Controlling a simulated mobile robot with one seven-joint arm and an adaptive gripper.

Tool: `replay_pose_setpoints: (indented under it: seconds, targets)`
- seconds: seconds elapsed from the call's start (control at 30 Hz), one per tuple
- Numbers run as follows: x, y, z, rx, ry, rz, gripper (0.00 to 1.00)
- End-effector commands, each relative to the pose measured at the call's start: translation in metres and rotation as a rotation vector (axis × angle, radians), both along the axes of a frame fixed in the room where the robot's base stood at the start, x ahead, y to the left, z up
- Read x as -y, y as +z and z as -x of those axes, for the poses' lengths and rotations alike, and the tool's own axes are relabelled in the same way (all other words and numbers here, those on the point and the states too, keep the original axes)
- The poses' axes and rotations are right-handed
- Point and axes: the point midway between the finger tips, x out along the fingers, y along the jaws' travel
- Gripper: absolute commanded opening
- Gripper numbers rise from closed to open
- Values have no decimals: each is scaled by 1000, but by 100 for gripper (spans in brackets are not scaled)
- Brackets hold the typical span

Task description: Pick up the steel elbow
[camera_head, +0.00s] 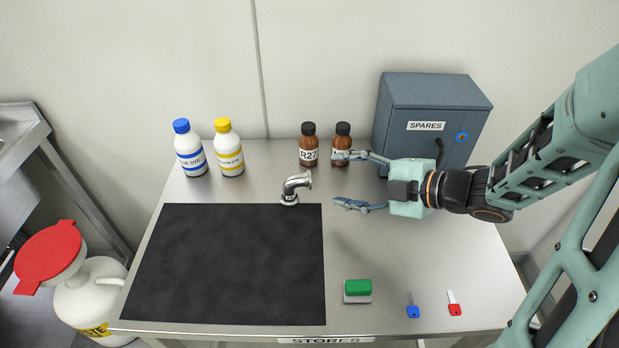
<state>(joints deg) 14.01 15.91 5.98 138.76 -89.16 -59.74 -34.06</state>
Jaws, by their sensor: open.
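The steel elbow (293,188) is a shiny curved pipe piece with flanged ends. It stands on the steel table at the back edge of the black mat, near the mat's right corner. My gripper (342,180) is open and points left, to the right of the elbow. Its two blue-grey fingers are spread, and a gap shows between the fingertips and the elbow. Nothing is between the fingers. The height of my gripper above the table is hard to tell.
Two brown bottles (309,146) stand behind the elbow, one partly hidden by my upper finger. A grey SPARES cabinet (418,100) stands back right. Blue-capped (189,150) and yellow-capped (229,150) bottles stand back left. A green-topped block (357,290) and two keys (413,308) lie in front. The black mat (230,265) is bare.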

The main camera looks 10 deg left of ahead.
Motion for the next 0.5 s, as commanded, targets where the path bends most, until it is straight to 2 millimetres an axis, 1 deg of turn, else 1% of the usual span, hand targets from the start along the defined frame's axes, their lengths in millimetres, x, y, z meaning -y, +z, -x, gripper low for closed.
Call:
replay_pose_setpoints:
  seconds: [0.03,0.13,0.3,0.4,0.5]
  targets:
    - [-3,-3,10,-12,23,0,57]
    - [-11,-11,18,-22,51,1,57]
    - [-35,-24,11,-23,55,2,57]
    - [-46,-29,7,-22,53,3,57]
    - [-51,-32,4,-22,50,3,57]
